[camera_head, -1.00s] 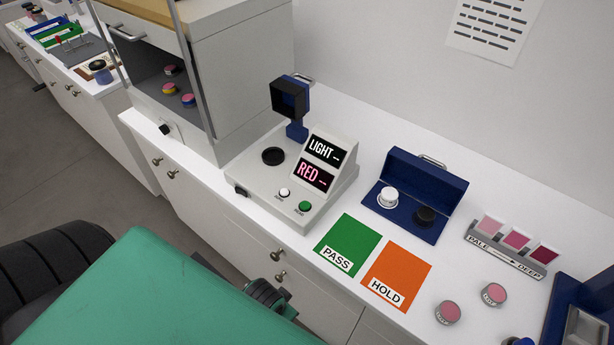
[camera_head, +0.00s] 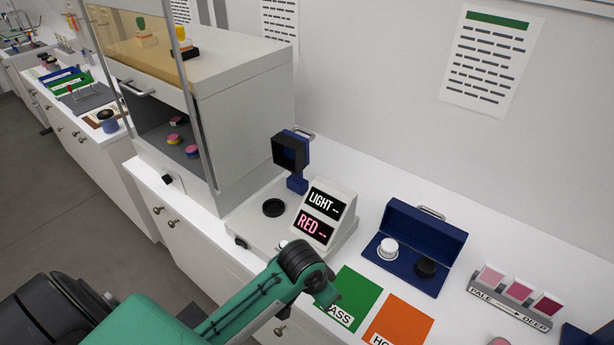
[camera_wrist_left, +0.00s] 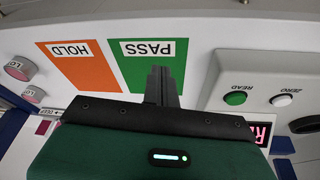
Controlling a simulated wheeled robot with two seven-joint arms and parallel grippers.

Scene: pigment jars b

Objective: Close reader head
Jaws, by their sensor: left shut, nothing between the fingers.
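The reader (camera_head: 258,222) is a grey box on the white counter with two displays (camera_head: 320,213) reading LIGHT and RED. Its reader head (camera_head: 290,152), a black square frame on a blue hinge post, stands raised upright at the back. A round black well (camera_head: 273,207) lies open in front of it. My left arm reaches in from the left, in front of the reader. My left gripper (camera_wrist_left: 161,72) is shut and empty, over the edge of the green PASS card (camera_wrist_left: 137,60) in the left wrist view. The reader's green READ button (camera_wrist_left: 235,98) and white ZERO button (camera_wrist_left: 281,100) also show there.
A blue open case (camera_head: 422,237) with a white and a black disc stands right of the reader. The orange HOLD card (camera_head: 401,315) lies beside the PASS card. A glass-fronted cabinet (camera_head: 245,110) stands close on the left. A shade rack (camera_head: 510,300) is at right.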

